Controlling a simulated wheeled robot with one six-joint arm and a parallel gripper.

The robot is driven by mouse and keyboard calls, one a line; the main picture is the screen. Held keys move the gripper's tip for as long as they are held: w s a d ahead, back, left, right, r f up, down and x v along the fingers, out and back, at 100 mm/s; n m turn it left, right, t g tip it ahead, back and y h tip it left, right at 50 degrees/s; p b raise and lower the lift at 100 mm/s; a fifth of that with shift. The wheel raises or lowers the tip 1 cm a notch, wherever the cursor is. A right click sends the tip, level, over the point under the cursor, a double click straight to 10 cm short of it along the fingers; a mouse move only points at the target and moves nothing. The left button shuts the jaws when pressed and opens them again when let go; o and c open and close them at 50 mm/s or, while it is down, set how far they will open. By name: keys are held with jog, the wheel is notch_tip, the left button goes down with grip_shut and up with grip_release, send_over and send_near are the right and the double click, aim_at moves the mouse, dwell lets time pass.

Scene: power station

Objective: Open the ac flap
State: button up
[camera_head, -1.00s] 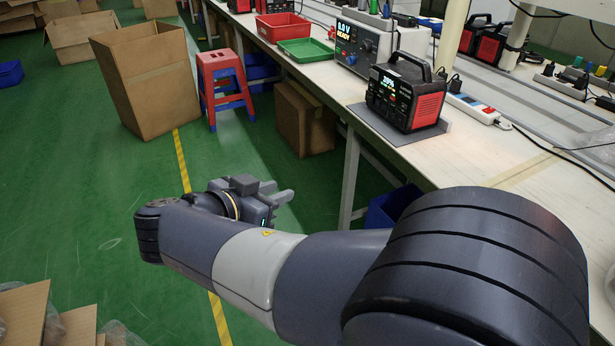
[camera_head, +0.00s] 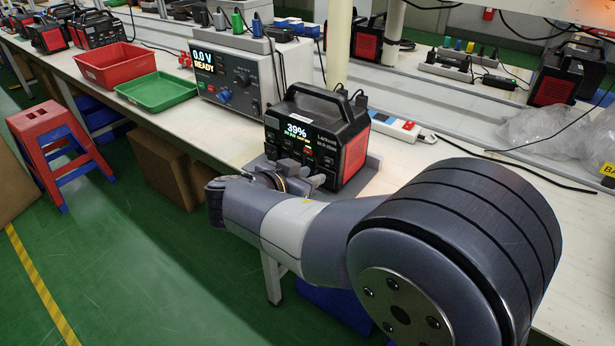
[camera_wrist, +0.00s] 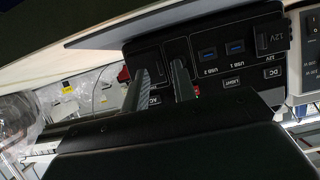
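The black and red power station (camera_head: 310,132) stands upright on a grey mat on the workbench, its lit screen reading 39%. In the wrist view its front panel (camera_wrist: 228,72) appears upside down, with USB, LIGHT, DC, 12V and AC labels. Dark covers (camera_wrist: 178,48) lie at the AC side; I cannot tell whether the ac flap is shut. My gripper (camera_wrist: 161,84) is open, its two fingers apart before the AC side. In the head view my gripper (camera_head: 305,177) is in front of the panel's lower part. Contact cannot be told.
A bench power supply (camera_head: 235,75) stands left of the power station. A green tray (camera_head: 156,92) and a red tray (camera_head: 105,65) are farther left. A white power strip (camera_head: 397,127) and cables lie behind. A red stool (camera_head: 60,145) stands on the floor.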

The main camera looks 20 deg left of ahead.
jog(key=shift+c, duration=0.5)
grip_shut()
